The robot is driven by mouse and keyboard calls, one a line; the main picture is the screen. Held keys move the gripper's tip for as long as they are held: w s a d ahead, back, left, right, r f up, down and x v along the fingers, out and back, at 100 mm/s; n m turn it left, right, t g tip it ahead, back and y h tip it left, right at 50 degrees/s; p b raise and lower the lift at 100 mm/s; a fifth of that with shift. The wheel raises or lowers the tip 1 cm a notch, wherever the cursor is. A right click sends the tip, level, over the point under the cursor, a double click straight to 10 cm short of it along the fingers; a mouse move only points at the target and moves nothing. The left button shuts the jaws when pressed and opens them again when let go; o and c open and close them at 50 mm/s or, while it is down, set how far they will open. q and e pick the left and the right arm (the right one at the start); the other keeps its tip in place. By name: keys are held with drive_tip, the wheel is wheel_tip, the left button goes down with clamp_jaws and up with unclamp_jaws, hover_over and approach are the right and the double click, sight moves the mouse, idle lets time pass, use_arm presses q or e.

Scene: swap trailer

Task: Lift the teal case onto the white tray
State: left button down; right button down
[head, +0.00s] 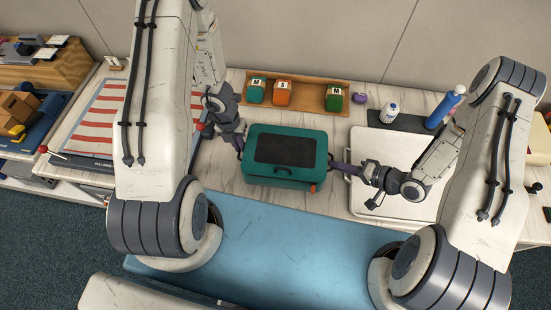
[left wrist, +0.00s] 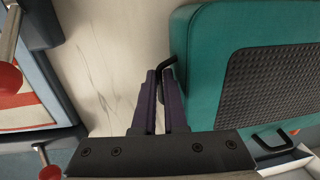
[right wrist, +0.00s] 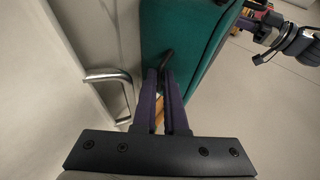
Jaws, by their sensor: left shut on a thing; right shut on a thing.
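The teal case (head: 286,178), with a dark ribbed panel on top, is in the middle of the head view between my two grippers. My left gripper (head: 238,146) is shut on the case's left handle, a black bar that shows in the left wrist view (left wrist: 167,72). My right gripper (head: 338,167) is shut on the right handle, which shows in the right wrist view (right wrist: 167,62). The case looks roughly level; whether it touches the table I cannot tell. The white tray (head: 402,150) lies just right of the case, partly hidden by my right arm.
Behind the case, a wooden rack (head: 310,98) holds several coloured, lettered containers. A white bottle (head: 389,113) and a blue bottle (head: 444,108) stand behind the tray. A red-striped board (head: 98,115) lies at left. A blue mat (head: 270,245) lies in front.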

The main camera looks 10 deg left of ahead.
use_arm(q)
drive_tip(key=shift+r, duration=0.1)
use_arm(e)
drive_tip(key=shift+r, duration=0.1)
